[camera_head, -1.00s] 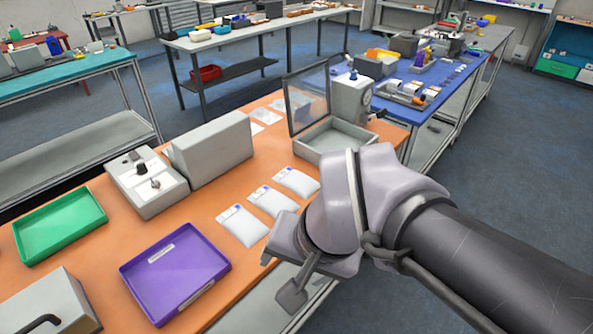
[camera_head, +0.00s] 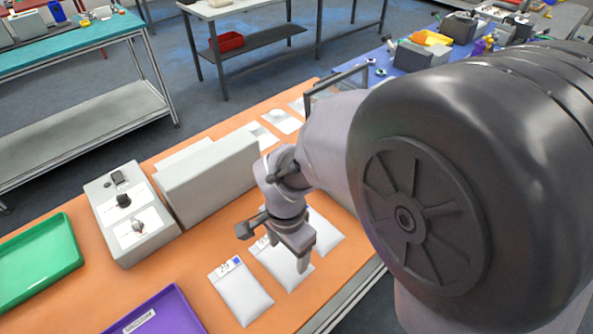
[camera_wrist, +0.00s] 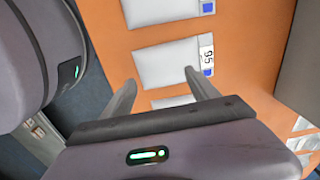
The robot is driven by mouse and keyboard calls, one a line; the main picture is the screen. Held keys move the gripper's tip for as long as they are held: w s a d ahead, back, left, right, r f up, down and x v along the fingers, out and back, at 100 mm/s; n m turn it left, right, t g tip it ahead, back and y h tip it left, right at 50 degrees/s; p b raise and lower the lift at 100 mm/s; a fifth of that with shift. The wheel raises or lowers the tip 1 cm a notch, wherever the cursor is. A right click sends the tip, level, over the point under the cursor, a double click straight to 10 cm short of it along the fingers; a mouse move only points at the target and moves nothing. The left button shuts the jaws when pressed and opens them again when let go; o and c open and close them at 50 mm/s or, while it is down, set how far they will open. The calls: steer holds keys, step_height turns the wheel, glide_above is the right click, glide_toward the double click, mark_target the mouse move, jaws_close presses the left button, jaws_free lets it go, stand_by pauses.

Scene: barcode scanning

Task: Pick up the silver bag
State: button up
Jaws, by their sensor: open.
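Several silver-white bags with small labels and blue squares lie flat on the orange table. The nearest bag (camera_head: 241,294) is uncovered. The middle bag (camera_head: 272,262) is partly hidden by my gripper (camera_head: 302,262), and the farther bag (camera_head: 328,232) is partly behind my arm. In the wrist view, my gripper (camera_wrist: 158,83) is open and empty, with its fingers pointing at a bag marked "95" (camera_wrist: 168,63). Another bag (camera_wrist: 158,13) lies beyond it, and a third (camera_wrist: 174,102) shows between the fingers. The height above the bags is hard to judge.
A purple tray (camera_head: 158,314) and a green tray (camera_head: 40,262) lie at the left. More white packets (camera_head: 282,121) lie farther back. The table's front edge is close to the bags.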

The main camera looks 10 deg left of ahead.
mark_target(289, 263)
step_height(289, 263, down, 6)
steer(key=b, duration=0.2)
steer(key=shift+r+b, duration=0.25)
steer(key=shift+b, duration=0.05)
steer(key=shift+r, duration=0.15)
jaws_close()
